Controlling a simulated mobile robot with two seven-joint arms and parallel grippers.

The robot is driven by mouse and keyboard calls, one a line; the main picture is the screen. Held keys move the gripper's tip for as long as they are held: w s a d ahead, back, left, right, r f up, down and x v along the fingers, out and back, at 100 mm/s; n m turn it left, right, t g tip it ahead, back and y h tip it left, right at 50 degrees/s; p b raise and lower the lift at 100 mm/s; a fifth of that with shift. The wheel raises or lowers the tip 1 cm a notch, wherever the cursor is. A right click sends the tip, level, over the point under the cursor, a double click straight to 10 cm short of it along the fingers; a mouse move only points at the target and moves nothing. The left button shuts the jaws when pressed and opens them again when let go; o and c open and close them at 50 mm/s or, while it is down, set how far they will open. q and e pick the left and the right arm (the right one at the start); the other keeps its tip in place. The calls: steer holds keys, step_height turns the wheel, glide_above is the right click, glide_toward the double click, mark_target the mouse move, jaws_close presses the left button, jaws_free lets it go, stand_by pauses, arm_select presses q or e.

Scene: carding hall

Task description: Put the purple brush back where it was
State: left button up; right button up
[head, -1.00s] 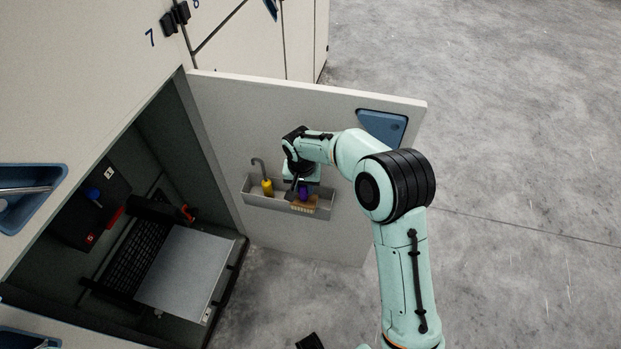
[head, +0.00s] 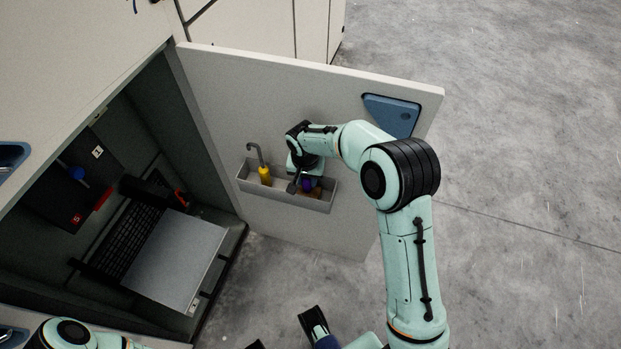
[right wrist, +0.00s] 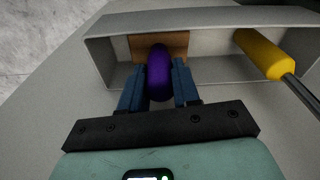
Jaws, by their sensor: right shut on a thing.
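The purple brush (head: 306,185) has a rounded purple handle and a brown block. My right gripper (head: 304,188) is shut on its handle, with one blue finger on each side in the right wrist view (right wrist: 159,90). The brown block (right wrist: 174,46) is within the grey tray (head: 252,188) on the inside of the open door, partly behind the tray's front wall. I cannot tell whether it touches the tray floor. My left gripper (head: 284,330) is at the bottom edge, partly cut off, its fingers apart and empty.
The open door (head: 225,95) has a blue handle plate (head: 391,115). The cabinet holds a grey panel (head: 180,260). The floor to the right is clear.

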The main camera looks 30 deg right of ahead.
steer(key=shift+w+d, duration=0.2)
steer(key=shift+w, duration=0.05)
arm_select(q)
steer(key=shift+w+d, duration=0.15)
steer(key=shift+d, duration=0.05)
arm_select(e)
steer(key=shift+a, duration=0.2)
steer(key=o, duration=0.9)
steer(key=shift+f, duration=0.15)
arm_select(q)
steer(key=shift+f, duration=0.1)
arm_select(e)
steer(key=shift+r, duration=0.3)
arm_select(q)
steer(key=shift+s+r+p, duration=0.25)
steer(key=shift+r+p, duration=0.4)
steer(key=shift+p, duration=0.1)
arm_select(e)
steer(key=r, duration=0.8)
steer(key=s+a+r, duration=0.1)
steer(key=r, duration=0.2)
steer(key=shift+s+r, duration=0.1)
steer(key=shift+r, duration=0.3)
